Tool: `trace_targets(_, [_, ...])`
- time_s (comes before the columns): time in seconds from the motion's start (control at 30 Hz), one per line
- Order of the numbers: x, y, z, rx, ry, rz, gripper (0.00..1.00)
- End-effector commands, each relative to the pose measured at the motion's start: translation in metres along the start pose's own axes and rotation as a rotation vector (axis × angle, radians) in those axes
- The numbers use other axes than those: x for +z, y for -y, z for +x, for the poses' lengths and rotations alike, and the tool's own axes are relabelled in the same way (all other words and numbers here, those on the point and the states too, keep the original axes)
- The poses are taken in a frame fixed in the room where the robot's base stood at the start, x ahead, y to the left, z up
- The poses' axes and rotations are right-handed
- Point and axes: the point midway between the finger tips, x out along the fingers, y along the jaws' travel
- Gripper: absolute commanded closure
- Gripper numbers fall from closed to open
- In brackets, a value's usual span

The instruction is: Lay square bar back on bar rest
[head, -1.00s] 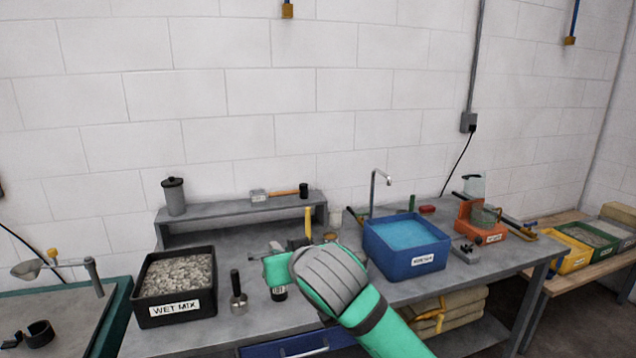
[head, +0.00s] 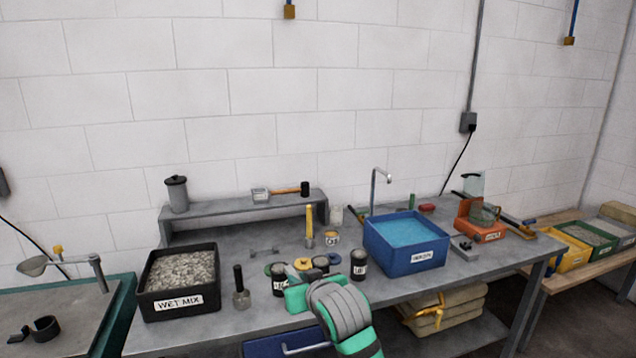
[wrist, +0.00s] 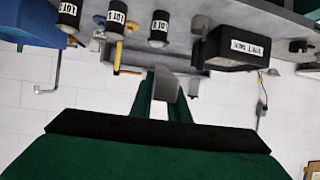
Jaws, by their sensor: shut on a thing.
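My gripper (head: 300,297) is low over the front edge of the main bench, in front of several black cans. Its fingertips are hidden in the head view. In the wrist view my gripper (wrist: 163,84) is shut on a grey square bar (wrist: 168,86), seen nearly end-on between the two green fingers. The bar does not show in the head view. A small grey stand with two raised ends (head: 263,251), which looks like the bar rest, is on the bench behind the cans and left of the yellow-handled tool. Nothing is seen lying on it.
Labelled cans (head: 359,264) stand close around my gripper. A black wet mix tub (head: 180,304) and a dark-handled tool (head: 240,288) are at left. A blue water tub (head: 408,262) is at right. A raised shelf (head: 240,208) runs behind. Bench around the stand is fairly clear.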

Motion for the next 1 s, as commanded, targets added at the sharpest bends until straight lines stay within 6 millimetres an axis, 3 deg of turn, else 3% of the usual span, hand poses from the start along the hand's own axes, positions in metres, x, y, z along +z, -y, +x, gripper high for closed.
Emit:
trace_targets(0.5, [0.138, -0.021, 0.046, 0.123, 0.003, 0.066, 1.0])
trace_targets(1.0, [0.298, -0.014, 0.058, 0.248, 0.005, 0.122, 1.0])
